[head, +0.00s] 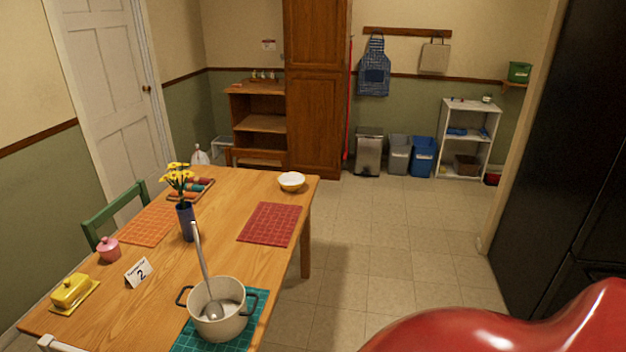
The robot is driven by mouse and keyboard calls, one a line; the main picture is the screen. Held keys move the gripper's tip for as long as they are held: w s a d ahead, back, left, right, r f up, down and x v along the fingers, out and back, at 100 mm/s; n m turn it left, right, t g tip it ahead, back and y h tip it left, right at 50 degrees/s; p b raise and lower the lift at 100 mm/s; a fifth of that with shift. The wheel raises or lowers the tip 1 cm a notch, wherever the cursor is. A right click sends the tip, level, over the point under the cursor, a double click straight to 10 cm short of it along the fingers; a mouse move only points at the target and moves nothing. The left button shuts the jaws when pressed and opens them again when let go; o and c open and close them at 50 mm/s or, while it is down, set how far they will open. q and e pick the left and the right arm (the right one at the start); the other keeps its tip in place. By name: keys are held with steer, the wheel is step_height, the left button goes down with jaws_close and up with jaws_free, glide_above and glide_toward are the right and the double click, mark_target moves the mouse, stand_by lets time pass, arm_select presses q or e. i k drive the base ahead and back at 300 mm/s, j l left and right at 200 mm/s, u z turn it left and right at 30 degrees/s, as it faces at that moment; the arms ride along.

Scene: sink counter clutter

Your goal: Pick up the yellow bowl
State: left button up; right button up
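A small bowl (291,182), pale yellow outside with a whitish inside or contents, sits near the far right corner of the wooden table (160,258). It looks upright, and nothing stands against it. Neither of my grippers shows in the head view, so their state and their distance from the bowl cannot be seen.
A cream pot (232,322) with a ladle stands on a teal mat at the table's near end. A vase of yellow flowers (186,220), a pink jar (108,249) and a yellow butter dish (71,290) stand further left. Tiled floor (385,245) right of the table is clear.

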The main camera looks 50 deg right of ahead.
mark_target(291, 182)
steer(key=z, duration=1.45)
steer(key=i+l, duration=0.2)
steer(key=i, duration=0.35)
steer(key=i+l, duration=0.15)
steer(key=i, duration=0.35)
steer(key=i+l, duration=0.2)
steer(key=i, duration=0.35)
steer(key=i+l, duration=0.15)
steer(key=i, duration=0.35)
steer(key=i+l, duration=0.2)
steer(key=i, duration=0.35)
steer(key=i+l, duration=0.15)
steer(key=i, duration=0.35)
steer(key=u, duration=0.05)
